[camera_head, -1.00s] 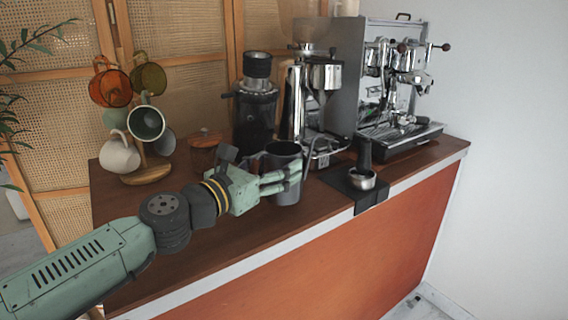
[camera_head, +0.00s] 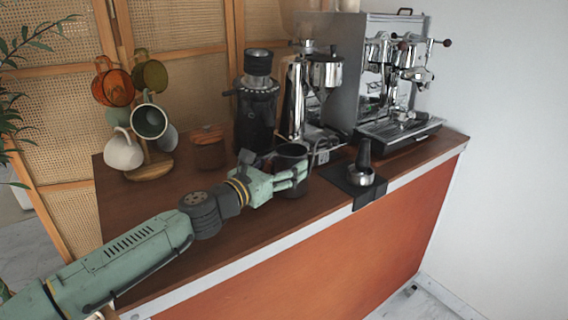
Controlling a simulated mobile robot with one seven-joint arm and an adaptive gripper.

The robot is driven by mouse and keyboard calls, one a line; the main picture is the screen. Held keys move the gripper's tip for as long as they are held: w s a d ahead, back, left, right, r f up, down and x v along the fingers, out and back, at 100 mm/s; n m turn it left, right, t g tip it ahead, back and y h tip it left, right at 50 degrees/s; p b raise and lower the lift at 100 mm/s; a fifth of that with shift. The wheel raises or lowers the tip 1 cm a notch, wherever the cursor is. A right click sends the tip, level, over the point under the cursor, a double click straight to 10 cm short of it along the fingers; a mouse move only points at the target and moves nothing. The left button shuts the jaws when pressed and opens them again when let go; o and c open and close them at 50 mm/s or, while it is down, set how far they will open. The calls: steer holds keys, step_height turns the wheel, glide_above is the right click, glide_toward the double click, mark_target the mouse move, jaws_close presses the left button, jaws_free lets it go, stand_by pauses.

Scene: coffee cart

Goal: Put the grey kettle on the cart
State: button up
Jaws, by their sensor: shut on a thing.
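The grey kettle (camera_head: 292,153) is a dark grey pitcher-like vessel, upright, at the front middle of the wooden cart top (camera_head: 225,236). My gripper (camera_head: 298,176) is shut on it from the left, with its green fingers across the kettle's side. The kettle's lower part shows just below the fingers. It looks at or very close to the cart top, but I cannot tell whether its base touches. Its far side is hidden.
A black tamper mat with a tamper (camera_head: 361,173) lies just right of the kettle. A black grinder (camera_head: 256,110), a chrome grinder (camera_head: 300,95) and an espresso machine (camera_head: 395,85) stand behind. A mug tree (camera_head: 149,166) stands left. The cart top's front left is clear.

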steer(key=shift+f+b, duration=0.15)
steer(key=shift+b, duration=0.15)
steer(key=o, duration=1.6)
